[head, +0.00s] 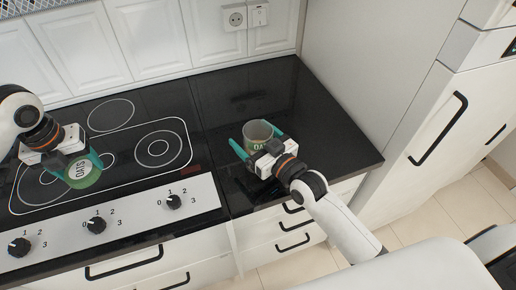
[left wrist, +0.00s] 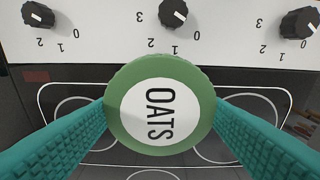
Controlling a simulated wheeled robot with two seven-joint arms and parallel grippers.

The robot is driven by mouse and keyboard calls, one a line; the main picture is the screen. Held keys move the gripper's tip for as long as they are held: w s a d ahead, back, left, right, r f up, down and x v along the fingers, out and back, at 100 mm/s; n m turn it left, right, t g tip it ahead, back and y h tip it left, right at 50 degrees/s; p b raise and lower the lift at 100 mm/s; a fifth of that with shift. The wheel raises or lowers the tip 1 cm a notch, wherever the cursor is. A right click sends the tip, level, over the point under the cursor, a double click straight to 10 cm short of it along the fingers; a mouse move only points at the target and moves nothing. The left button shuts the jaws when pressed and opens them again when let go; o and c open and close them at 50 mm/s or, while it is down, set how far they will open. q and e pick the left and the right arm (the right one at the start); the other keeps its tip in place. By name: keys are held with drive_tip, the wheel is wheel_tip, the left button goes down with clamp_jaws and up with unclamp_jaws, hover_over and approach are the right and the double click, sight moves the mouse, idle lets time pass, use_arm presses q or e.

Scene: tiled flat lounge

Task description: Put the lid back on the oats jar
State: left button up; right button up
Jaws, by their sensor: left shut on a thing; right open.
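The oats jar (head: 258,131) stands upright and open on the black counter right of the hob, with a green label partly hidden. My right gripper (head: 256,140) is open, its teal fingers on either side of the jar. The round green lid (head: 82,172), with a white "OATS" disc, is in my left gripper (head: 84,168), which is shut on it above the hob. In the left wrist view the lid (left wrist: 160,140) sits between the two teal fingers, its label facing the camera.
The black hob (head: 150,150) with ring markings lies under my left gripper. Its knobs (head: 174,202) line the front panel. The counter behind the jar is clear, up to a tall white cabinet (head: 385,90) on the right. A wall socket (head: 235,18) is at the back.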

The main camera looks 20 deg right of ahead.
drive_tip(key=shift+c, duration=0.5)
drive_tip(key=c, duration=1.2)
drive_tip(key=shift+r, duration=0.1)
use_arm(q)
drive_tip(key=shift+r, duration=0.15)
use_arm(e)
drive_tip(key=shift+r, duration=4.9)
